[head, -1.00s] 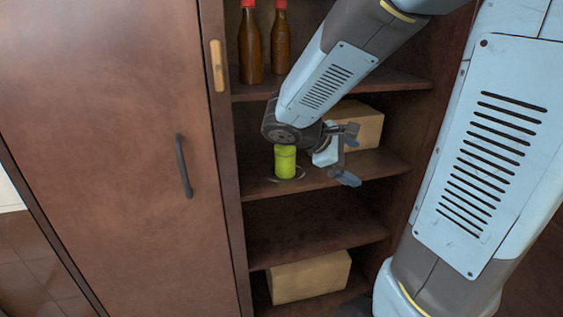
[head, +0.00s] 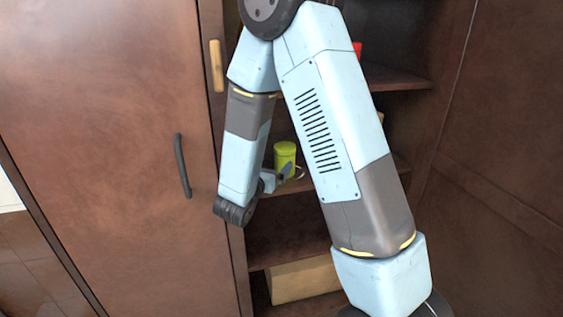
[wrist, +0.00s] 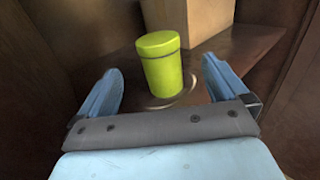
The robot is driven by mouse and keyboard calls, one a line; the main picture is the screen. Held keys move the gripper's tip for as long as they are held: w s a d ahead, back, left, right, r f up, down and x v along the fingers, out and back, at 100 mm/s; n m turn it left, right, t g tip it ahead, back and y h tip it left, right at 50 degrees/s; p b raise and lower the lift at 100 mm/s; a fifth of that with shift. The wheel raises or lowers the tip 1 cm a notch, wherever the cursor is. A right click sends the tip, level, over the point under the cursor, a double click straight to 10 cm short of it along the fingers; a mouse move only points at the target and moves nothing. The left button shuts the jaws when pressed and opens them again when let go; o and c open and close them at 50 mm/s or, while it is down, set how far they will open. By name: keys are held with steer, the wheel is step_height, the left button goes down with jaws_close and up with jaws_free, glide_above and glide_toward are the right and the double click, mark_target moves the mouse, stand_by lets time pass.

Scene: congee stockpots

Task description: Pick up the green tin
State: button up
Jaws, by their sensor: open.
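The green tin (head: 285,155) is a small yellow-green cylinder with a lid, upright on the middle shelf. It also shows in the wrist view (wrist: 162,72), just beyond and between my two blue fingers. My gripper (wrist: 163,85) is open and empty, its fingers spread wider than the tin and not touching it. In the head view my gripper (head: 279,178) is at the shelf's front, close to the tin, partly hidden by my arm.
A cardboard box (wrist: 195,18) stands right behind the tin on the same shelf. Another box (head: 300,281) sits on the bottom shelf. The cabinet's side wall and upright (head: 222,130) are close on the left. A closed door with a dark handle (head: 183,166) is further left.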

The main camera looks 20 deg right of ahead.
mark_target(285, 146)
steer(key=x, duration=1.2)
steer(key=shift+w+a, duration=0.15)
steer(key=shift+a, duration=0.05)
steer(key=c, duration=1.2)
steer(key=shift+r, duration=0.1)
